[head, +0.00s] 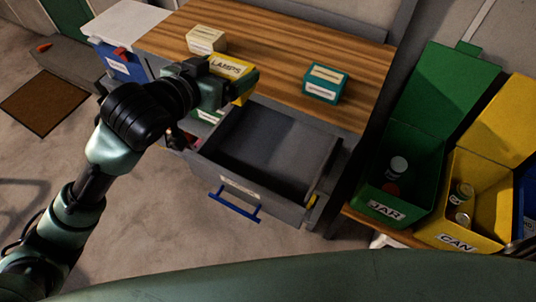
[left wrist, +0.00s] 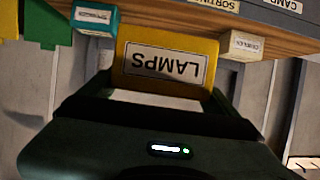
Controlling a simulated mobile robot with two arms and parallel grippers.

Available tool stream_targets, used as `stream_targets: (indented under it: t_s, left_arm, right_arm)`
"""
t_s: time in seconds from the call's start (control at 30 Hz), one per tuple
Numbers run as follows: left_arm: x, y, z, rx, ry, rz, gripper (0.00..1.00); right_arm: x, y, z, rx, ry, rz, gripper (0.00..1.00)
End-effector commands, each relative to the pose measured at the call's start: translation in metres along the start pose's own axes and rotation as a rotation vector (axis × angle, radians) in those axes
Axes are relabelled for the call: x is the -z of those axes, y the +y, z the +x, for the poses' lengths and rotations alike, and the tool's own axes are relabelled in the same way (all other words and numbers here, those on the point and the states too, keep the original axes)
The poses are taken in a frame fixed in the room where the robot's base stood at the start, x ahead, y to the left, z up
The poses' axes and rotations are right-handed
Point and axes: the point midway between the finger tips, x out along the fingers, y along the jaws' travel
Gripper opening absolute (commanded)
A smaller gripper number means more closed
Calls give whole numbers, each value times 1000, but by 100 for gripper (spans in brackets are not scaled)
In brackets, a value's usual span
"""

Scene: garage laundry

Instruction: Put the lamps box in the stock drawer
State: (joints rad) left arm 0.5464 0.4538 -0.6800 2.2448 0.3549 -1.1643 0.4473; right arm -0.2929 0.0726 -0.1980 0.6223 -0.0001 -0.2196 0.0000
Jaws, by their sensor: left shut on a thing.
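The yellow lamps box (head: 228,67) is in my left gripper (head: 236,88), above the front edge of the wooden bench top, near the back left of the open drawer. In the left wrist view the lamps box (left wrist: 165,62) fills the space ahead of the gripper, its LAMPS label upside down. The left gripper is shut on it. The grey drawer (head: 222,186) is pulled out under the bench, with a blue handle and a front label too small to read. Its visible floor looks empty; the arm and box hide part of its left side. My right gripper is not in view.
On the wooden bench top (head: 280,50) stand a cream box (head: 206,39) and a teal box (head: 325,84). A green JAR bin (head: 385,209) and a yellow CAN bin (head: 458,240) stand right of the drawer. A blue bin (head: 122,66) is at the left.

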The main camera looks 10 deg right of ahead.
Motion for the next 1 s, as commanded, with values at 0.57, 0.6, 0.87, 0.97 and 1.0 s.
stream_targets:
  t_s: [0.57,0.6,0.87,0.97,1.0]
  left_arm:
    - [-123,10,54,-36,-5,4,45]
    - [-130,10,58,-35,-4,5,45]
    - [-155,11,68,-36,0,6,45]
    - [-168,11,73,-36,-2,6,45]
    - [-174,11,76,-36,-2,6,45]
  right_arm:
    - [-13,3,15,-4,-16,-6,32]
    - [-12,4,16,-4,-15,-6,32]
    - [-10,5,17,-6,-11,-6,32]
    - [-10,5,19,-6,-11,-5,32]
    - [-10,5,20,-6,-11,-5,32]
